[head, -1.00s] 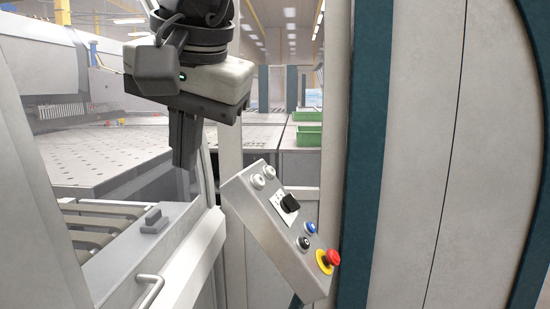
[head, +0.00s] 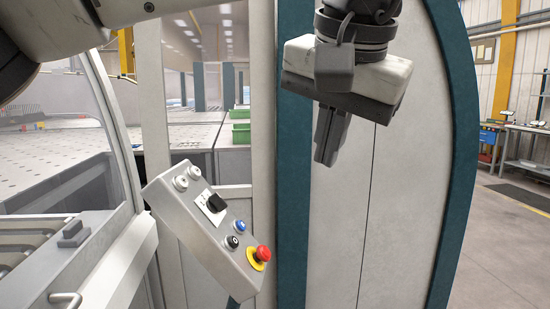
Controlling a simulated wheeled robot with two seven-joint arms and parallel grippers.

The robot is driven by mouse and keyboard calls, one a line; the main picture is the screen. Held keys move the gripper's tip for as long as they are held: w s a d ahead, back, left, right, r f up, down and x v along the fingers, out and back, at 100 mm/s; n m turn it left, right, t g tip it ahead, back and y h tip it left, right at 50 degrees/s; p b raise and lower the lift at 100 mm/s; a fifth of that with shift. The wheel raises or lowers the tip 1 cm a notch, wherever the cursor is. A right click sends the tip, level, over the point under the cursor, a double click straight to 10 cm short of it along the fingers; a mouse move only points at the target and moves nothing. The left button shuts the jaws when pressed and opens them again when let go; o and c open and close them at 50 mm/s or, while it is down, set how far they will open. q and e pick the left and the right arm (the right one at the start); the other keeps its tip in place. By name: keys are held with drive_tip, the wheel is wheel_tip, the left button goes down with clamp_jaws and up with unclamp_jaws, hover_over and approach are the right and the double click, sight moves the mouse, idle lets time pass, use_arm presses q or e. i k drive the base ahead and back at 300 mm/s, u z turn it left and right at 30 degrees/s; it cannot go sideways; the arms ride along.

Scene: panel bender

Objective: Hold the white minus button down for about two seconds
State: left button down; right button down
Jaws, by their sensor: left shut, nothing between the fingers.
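The grey tilted control box (head: 185,225) stands left of centre. Two white buttons sit at its upper left end, a left one (head: 181,183) and a right one (head: 194,172). Their marks are too small to tell which is the minus. My left gripper (head: 327,162) is shut and empty, pointing down in front of the pale machine panel. It is to the right of the box in the picture, apart from it and touching no button. My right gripper is not in view.
The box also carries a black rotary switch (head: 216,203), a blue button (head: 240,225), a black button (head: 232,242) and a red emergency stop (head: 262,254) on yellow. A glazed guard frame (head: 122,130) stands to the left. Open floor (head: 510,245) lies at the right.

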sight(195, 171)
drive_tip(key=z, duration=0.05)
drive_tip(key=i, duration=1.2)
drive_tip(key=u, duration=1.05)
